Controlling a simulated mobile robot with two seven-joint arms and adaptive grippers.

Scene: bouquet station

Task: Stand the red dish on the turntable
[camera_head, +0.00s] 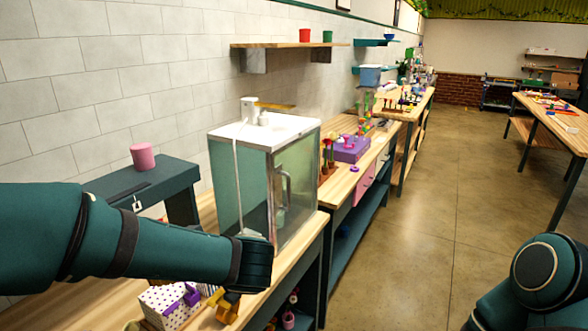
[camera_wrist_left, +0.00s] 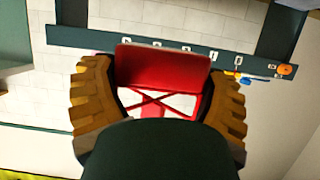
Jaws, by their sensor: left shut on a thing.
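My left gripper (camera_head: 228,304) reaches in low over the near end of the left worktop, pointing down. In the left wrist view its two orange-brown fingers stand on either side of a red thing (camera_wrist_left: 162,66), and the gripper (camera_wrist_left: 160,95) is shut on it. The thing has a flat red face and a paler part below with crossing red lines; it looks like the red dish, but its full shape is hidden by the gripper. In the head view I cannot make it out. I cannot pick out the turntable. My right gripper is out of view.
A glass-sided cabinet (camera_head: 283,196) with a white top stands right beside my left arm. A white dotted box (camera_head: 168,305) with purple ribbon lies by the gripper. A pink cup (camera_head: 143,156) stands on a dark stand (camera_head: 160,178). The floor (camera_head: 425,230) at right is clear.

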